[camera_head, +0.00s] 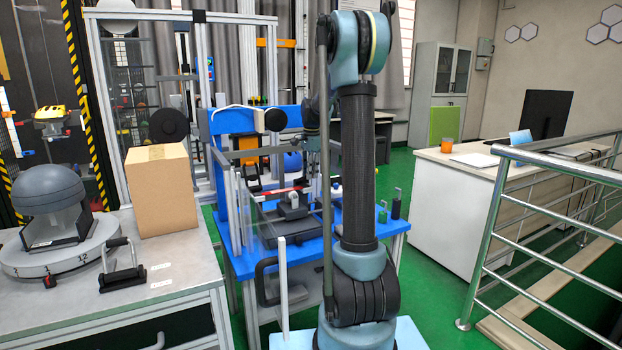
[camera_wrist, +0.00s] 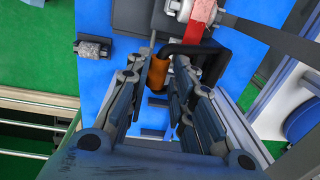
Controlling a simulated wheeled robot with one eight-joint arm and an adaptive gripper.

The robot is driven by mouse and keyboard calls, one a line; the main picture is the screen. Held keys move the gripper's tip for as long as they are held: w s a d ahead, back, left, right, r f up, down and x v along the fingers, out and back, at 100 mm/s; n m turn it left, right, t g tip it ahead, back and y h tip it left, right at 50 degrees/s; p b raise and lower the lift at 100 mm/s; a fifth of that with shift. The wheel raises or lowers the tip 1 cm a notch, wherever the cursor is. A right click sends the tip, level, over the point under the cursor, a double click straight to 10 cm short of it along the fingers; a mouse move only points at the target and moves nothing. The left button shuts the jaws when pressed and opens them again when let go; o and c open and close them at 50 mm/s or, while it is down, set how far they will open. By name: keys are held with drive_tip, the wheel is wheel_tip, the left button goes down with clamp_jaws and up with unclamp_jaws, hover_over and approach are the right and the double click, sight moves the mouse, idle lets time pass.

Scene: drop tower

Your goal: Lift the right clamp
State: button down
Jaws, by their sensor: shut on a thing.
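My gripper (camera_wrist: 168,68) shows in the wrist view with its two dark fingers reaching up the picture over the blue table (camera_wrist: 112,75). The fingers are closed around an orange-brown part (camera_wrist: 183,73), which seems to belong to the right clamp. A black bent bar (camera_wrist: 188,49) lies just beyond the fingertips; how it joins the orange part is hidden. In the head view my arm covers the right part of the blue machine (camera_head: 235,121), and my gripper is not clearly seen there.
In the wrist view a small grey block (camera_wrist: 93,48) stands left of the fingers. In the head view a workbench (camera_head: 180,265) with a cardboard box (camera_head: 161,190) is on the left. A metal railing (camera_head: 490,230) and white desk (camera_head: 460,210) are on the right.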

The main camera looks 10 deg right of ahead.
drive_tip(key=shift+g, duration=0.3)
drive_tip(key=w+r, duration=0.1)
drive_tip(key=w, duration=0.1)
drive_tip(key=w+a+r, duration=0.1)
drive_tip(key=w+r, duration=0.2)
drive_tip(key=shift+w+a, duration=0.3)
drive_tip(key=shift+w, duration=0.05)
drive_tip(key=shift+w+a+r, duration=0.15)
drive_tip(key=shift+w+a, duration=0.1)
drive_tip(key=shift+w, duration=0.45)
drive_tip(key=shift+w+a+r, duration=0.1)
drive_tip(key=shift+w+a, duration=0.15)
drive_tip(key=shift+w, duration=0.45)
drive_tip(key=c, duration=1.5)
unclamp_jaws()
drive_tip(key=shift+w+f, duration=0.1)
